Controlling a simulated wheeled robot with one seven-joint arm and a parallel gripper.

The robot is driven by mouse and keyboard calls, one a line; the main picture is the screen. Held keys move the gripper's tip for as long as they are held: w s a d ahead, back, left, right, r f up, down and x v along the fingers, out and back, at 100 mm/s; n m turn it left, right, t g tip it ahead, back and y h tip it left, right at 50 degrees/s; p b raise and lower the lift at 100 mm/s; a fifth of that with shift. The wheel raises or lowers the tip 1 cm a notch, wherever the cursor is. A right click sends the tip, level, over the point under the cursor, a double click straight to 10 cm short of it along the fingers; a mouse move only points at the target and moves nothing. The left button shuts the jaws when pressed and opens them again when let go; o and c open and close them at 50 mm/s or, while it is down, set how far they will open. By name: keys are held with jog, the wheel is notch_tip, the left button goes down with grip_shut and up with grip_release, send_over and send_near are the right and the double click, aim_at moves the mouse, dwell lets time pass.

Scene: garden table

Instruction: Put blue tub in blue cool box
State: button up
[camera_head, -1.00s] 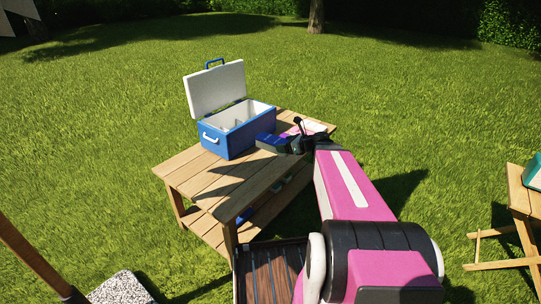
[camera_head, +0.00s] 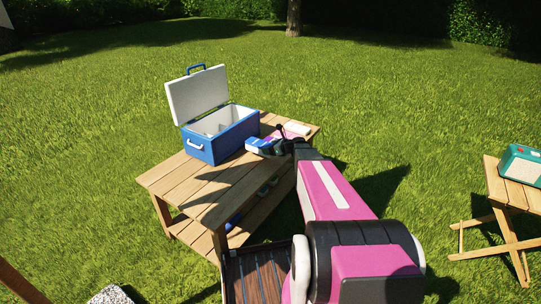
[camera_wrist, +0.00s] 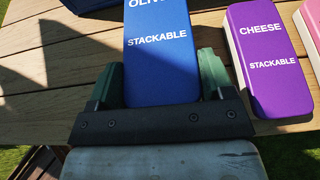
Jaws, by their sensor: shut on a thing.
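The blue tub (camera_wrist: 161,55) has a flat lid with white lettering, "STACKABLE" and part of another word. In the wrist view my gripper (camera_wrist: 160,80) has one green finger on each side of it and is shut on it. In the head view the blue tub (camera_head: 259,147) is small, just right of the cool box. Whether it touches the table or hangs just above it, I cannot tell. The blue cool box (camera_head: 222,142) stands on the far part of the wooden table, its white-lined lid (camera_head: 198,95) open and tilted back. Its inside shows only partly.
A purple tub marked "CHEESE" (camera_wrist: 270,62) stands close to my right finger, with a pink tub (camera_wrist: 312,25) beyond it. The wooden table (camera_head: 190,183) is bare left and in front of the cool box. A folding stand (camera_head: 520,195) holds a teal case (camera_head: 522,163) far right.

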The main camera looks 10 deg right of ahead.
jog(key=shift+w+d+f, duration=0.15)
jog(key=shift+w+f, duration=0.1)
jog(key=shift+w, duration=0.05)
jog(key=shift+f, duration=1.95)
jog(key=shift+f, duration=0.15)
jog(key=o, duration=1.1)
jog(key=shift+s, duration=0.1)
